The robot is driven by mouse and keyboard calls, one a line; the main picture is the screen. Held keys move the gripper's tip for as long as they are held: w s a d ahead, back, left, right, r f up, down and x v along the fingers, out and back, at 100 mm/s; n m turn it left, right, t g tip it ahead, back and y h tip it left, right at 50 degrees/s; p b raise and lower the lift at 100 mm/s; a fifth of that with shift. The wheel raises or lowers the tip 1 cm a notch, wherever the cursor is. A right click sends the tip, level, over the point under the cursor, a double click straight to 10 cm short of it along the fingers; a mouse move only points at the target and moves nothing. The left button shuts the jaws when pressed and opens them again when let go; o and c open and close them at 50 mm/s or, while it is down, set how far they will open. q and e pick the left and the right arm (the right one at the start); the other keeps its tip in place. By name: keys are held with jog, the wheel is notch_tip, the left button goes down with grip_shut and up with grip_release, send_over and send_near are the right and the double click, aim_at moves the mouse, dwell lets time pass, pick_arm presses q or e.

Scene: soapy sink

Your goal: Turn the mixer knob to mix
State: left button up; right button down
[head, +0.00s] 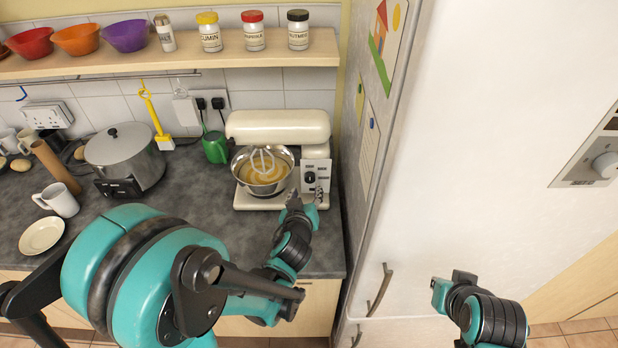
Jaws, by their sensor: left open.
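The cream stand mixer (278,126) stands on the counter at the right end, beside the fridge. Its steel bowl (240,184) holds a yellow mixture, with the beater lowered into it. The dark mixer knob (310,177) is on the pale control panel at the mixer's right side. My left gripper (306,195) is open just in front of and below the knob; I cannot tell whether it touches the panel. My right gripper (447,284) is at the lower right, in front of the fridge, away from the mixer; its jaw opening is unclear.
A steel pot (124,152), white mug (58,200) and plate (42,235) are on the counter to the left. A green cup (215,147) is left of the mixer. A shelf (180,57) with jars and bowls runs above. The fridge (470,130) closes off the right.

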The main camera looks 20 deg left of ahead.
aim_at(310, 179)
pick_arm(q)
jog(key=b+x, duration=0.1)
jog(key=x, duration=0.6)
jog(key=shift+w+f, duration=0.1)
jog(key=shift+w, duration=0.25)
grip_shut()
